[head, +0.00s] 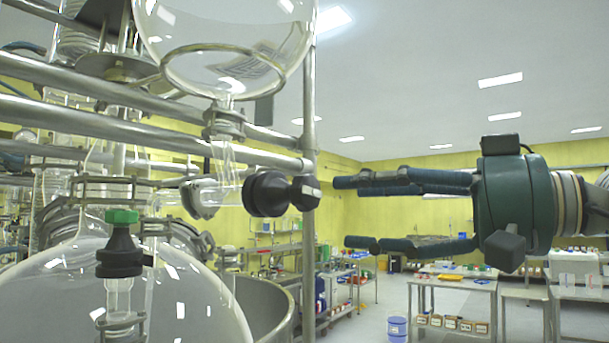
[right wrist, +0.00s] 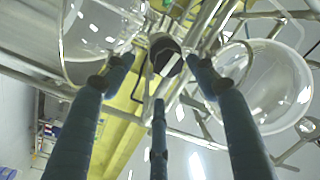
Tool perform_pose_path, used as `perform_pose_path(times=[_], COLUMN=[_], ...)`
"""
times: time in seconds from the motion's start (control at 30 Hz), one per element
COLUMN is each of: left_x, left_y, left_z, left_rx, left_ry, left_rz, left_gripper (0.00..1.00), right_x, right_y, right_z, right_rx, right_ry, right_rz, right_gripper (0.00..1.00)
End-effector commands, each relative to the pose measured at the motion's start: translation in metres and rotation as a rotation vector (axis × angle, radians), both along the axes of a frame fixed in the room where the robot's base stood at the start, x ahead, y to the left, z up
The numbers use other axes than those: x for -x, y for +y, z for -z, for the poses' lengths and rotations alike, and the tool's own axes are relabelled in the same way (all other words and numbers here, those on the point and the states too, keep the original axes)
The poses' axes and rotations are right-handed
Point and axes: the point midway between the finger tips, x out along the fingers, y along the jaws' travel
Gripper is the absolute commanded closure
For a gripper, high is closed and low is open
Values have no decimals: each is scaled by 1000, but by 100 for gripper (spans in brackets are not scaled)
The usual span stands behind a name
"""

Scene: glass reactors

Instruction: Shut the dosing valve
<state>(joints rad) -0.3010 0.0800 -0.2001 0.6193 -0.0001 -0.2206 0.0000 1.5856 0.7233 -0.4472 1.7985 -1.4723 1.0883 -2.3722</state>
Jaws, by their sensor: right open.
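The dosing valve has a black ribbed knob (head: 268,194) on a horizontal glass side-arm below the round glass vessel (head: 225,45). In the right wrist view the knob's dark round end (right wrist: 165,54) shows beyond the fingertips, between them. My right gripper (head: 347,212) comes in from the right, pointing left at the knob. Its fingers are spread and empty, with tips just right of the knob in the picture. Three dark green fingers show in the right wrist view (right wrist: 159,82). Whether any finger touches the knob is not clear, but a gap shows in the head view. My left gripper is not in view.
Steel frame rails (head: 150,131) and an upright post (head: 308,240) stand close around the valve. A green-capped black fitting (head: 121,252) sits on the large glass vessel (head: 185,290) at lower left. Tables (head: 452,284) and a blue bucket (head: 397,328) are far behind; the space right of the post is open.

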Motion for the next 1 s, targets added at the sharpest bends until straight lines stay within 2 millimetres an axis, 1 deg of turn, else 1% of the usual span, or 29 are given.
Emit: perform_pose_path(times=[0.03,0.1,0.23,0.37,0.6,0.7,0.83,1.0], left_x=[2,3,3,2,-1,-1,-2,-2], left_y=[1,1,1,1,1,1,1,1], left_z=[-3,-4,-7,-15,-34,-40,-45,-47], left_rx=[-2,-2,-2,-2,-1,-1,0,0], left_ry=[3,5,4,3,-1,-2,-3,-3], left_rz=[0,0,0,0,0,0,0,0], left_gripper=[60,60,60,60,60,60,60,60], right_x=[11,19,21,11,-16,-26,-35,-39], right_y=[-3,-7,-5,10,49,61,73,78], right_z=[-11,-17,-22,-23,-25,-24,-23,-22], right_rx=[70,138,185,186,182,181,180,179], right_ry=[-96,-186,-248,-247,-244,-245,-245,-245], right_rz=[37,74,101,99,95,95,96,98], right_gripper=[43,43,43,43,43,43,43,43])
